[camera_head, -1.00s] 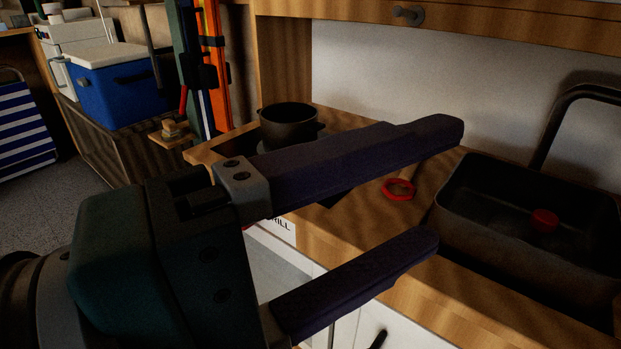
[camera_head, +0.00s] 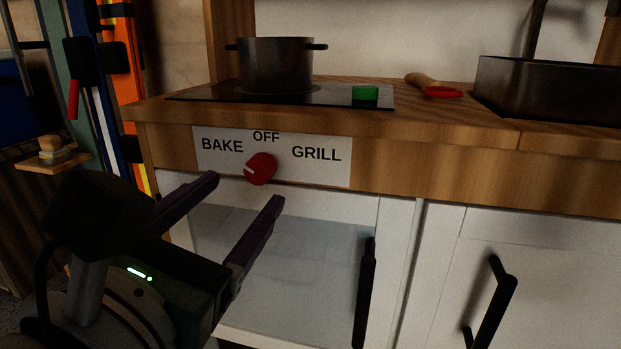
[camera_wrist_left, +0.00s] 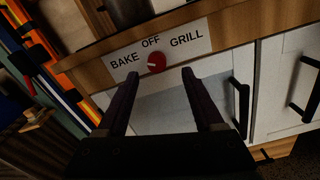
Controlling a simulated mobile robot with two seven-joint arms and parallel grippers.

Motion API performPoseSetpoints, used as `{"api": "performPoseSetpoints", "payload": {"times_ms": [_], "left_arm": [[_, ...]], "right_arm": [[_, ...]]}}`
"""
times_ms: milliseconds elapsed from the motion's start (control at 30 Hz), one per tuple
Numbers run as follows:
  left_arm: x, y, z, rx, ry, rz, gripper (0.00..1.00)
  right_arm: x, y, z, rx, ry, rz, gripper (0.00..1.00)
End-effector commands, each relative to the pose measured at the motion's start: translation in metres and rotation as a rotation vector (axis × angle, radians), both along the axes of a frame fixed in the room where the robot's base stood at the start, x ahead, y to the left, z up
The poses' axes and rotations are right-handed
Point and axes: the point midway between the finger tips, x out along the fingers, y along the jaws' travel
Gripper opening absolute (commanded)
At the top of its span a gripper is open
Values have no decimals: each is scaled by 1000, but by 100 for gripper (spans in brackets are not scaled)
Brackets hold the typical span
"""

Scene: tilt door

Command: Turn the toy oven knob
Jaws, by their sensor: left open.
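The red oven knob (camera_head: 261,169) sits on a white panel (camera_head: 333,172) marked BAKE, OFF and GRILL. Its white mark points left, toward BAKE. The knob also shows in the left wrist view (camera_wrist_left: 156,62), beyond and between the fingertips. My left gripper (camera_head: 246,188) is open and empty, its fingers pointing toward the panel from below and in front. The gripper also shows in the left wrist view (camera_wrist_left: 160,72). The fingers look apart from the knob. My right gripper is not in view.
A dark pot (camera_head: 276,65) and a green item (camera_head: 365,93) are on the black hob. A red-ended utensil (camera_head: 441,92) lies near the dark sink (camera_head: 545,90). Below are a clear oven door with a black handle (camera_head: 366,292) and a white cupboard with a black handle (camera_head: 492,303).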

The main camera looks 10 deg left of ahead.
Motion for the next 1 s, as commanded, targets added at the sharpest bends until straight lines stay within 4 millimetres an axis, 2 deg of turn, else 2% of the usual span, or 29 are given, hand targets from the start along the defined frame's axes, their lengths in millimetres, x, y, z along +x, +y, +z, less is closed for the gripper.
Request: {"api": "performPoseSetpoints", "payload": {"times_ms": [100, 300, 467, 700, 767, 1000], "left_arm": [[22, -1, -1, 2, -5, 0, 69], [48, -2, -1, 2, -3, 0, 69], [56, -2, 0, 3, -2, -1, 69], [57, -2, 0, 2, 0, -1, 69], [57, -2, 0, 2, -1, -1, 64], [57, -2, 0, 3, -1, 0, 37]], "right_arm": [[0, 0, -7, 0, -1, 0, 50], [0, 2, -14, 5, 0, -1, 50], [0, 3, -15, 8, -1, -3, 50], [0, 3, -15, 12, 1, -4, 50], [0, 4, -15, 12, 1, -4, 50], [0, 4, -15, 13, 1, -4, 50]]}}
